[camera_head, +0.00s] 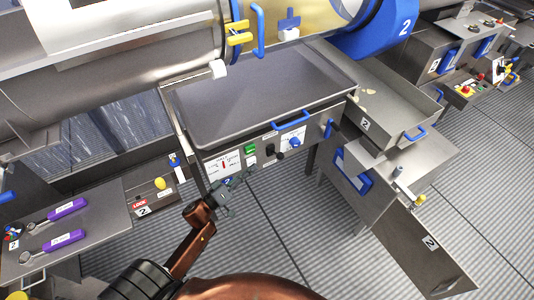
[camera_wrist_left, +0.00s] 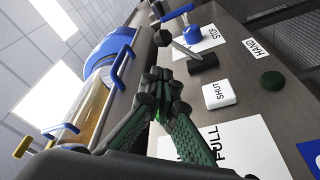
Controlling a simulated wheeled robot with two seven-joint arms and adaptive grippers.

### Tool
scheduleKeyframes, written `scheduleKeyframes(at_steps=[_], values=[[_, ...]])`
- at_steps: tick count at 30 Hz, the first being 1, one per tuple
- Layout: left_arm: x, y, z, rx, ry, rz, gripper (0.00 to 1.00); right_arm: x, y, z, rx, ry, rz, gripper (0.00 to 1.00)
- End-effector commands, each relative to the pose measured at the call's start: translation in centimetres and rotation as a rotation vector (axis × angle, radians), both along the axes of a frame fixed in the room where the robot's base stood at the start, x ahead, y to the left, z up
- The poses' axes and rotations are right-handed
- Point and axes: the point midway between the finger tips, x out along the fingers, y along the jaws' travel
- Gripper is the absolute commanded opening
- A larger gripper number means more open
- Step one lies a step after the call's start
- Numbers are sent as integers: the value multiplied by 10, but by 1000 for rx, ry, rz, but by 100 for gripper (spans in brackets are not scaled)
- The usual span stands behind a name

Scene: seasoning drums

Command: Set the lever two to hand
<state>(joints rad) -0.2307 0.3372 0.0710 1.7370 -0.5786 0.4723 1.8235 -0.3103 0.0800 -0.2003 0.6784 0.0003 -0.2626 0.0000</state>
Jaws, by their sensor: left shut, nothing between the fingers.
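The control panel (camera_head: 262,153) below the grey tray carries a black lever (camera_head: 280,154) and a blue knob (camera_head: 294,142) on a white plate. In the left wrist view the black lever (camera_wrist_left: 203,62) has a metal rod ending in a dark ball. The blue knob (camera_wrist_left: 205,38) sits beyond it, beside the word STOP. A HAND label (camera_wrist_left: 257,49) and a SHUT label (camera_wrist_left: 219,94) are on the panel. My left gripper (camera_head: 243,176) is shut and empty, in front of the panel's lower left; its fingertips (camera_wrist_left: 163,77) appear near the lever's ball, contact unclear. My right gripper is out of view.
A blue bar handle (camera_head: 290,120) and a side handle (camera_head: 328,128) stick out near the panel. A grey cabinet with a chute (camera_head: 395,90) stands at right. A bench with purple-handled tools (camera_head: 65,235) is at left. A large drum (camera_head: 130,60) hangs above.

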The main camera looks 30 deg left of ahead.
Motion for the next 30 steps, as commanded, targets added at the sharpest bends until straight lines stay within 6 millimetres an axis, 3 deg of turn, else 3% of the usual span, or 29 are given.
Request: scheduleKeyframes(at_steps=[5, 21, 30], values=[[-2, 2, 0, -34, 4, -21, 0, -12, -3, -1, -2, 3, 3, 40], [76, -24, 11, -32, 4, -21, 0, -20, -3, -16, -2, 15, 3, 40], [89, -28, 14, -31, 5, -20, 0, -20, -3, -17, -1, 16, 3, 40]])
